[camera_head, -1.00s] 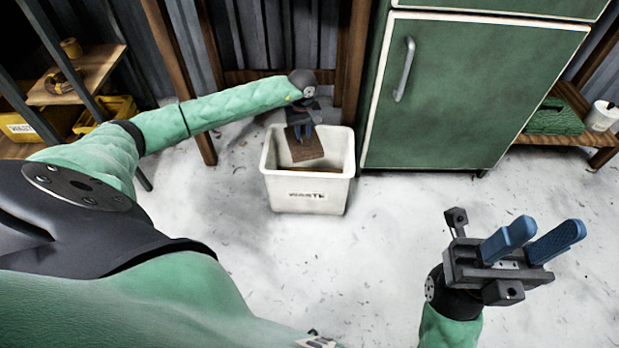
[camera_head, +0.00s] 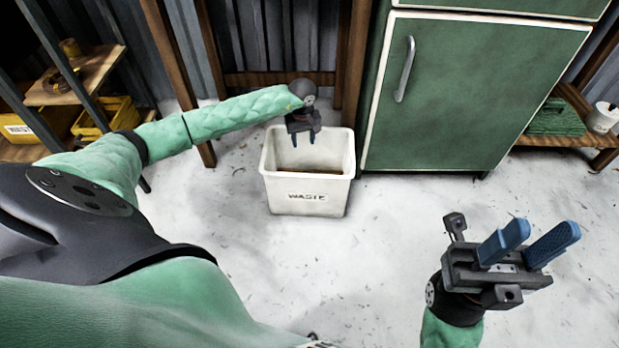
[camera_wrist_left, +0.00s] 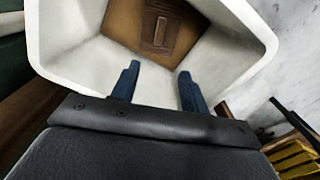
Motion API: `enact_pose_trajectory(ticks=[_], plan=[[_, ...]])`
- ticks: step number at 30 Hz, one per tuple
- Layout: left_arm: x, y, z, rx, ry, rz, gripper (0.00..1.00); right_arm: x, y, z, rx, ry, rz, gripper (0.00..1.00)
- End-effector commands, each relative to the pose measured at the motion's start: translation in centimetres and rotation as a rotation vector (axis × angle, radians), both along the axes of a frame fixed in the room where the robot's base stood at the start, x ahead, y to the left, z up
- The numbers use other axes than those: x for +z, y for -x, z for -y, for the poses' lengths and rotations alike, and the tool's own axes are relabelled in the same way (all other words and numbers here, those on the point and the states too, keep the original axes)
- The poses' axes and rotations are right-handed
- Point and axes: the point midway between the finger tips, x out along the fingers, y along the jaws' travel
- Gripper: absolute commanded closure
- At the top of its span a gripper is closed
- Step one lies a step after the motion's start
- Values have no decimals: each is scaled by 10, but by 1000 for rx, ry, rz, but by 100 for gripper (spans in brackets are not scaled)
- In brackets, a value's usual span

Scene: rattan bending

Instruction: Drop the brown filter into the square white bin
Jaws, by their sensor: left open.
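The square white bin (camera_head: 308,194), marked WASTE, stands on the floor in the middle. The brown filter (camera_wrist_left: 155,32) lies at the bottom of the bin in the left wrist view; only a thin brown strip of it (camera_head: 310,171) shows over the bin's front wall in the head view. My left gripper (camera_head: 303,140) is open and empty, pointing down over the bin's opening. In the left wrist view its blue fingers (camera_wrist_left: 158,82) are apart with nothing between them. My right gripper (camera_head: 528,244) is at the lower right, empty, its blue fingers apart.
A green cabinet (camera_head: 475,90) stands just right of the bin. Wooden posts and a rail (camera_head: 270,78) are behind it. Shelves with yellow bins (camera_head: 103,117) are at the left. A low shelf with a green item (camera_head: 556,118) is at the right. The floor in front is clear.

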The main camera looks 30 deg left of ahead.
Motion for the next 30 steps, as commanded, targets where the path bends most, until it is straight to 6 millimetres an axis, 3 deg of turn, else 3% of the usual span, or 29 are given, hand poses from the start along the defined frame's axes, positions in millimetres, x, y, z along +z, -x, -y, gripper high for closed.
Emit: enact_pose_trajectory(ticks=[8,21,30], plan=[[16,-1,0,-1,1,2,55,6,0,1,2,-4,3,64],[75,-1,-1,0,0,1,55,22,1,5,12,-37,17,64],[78,0,0,0,1,-1,55,23,1,5,11,-43,15,64]])
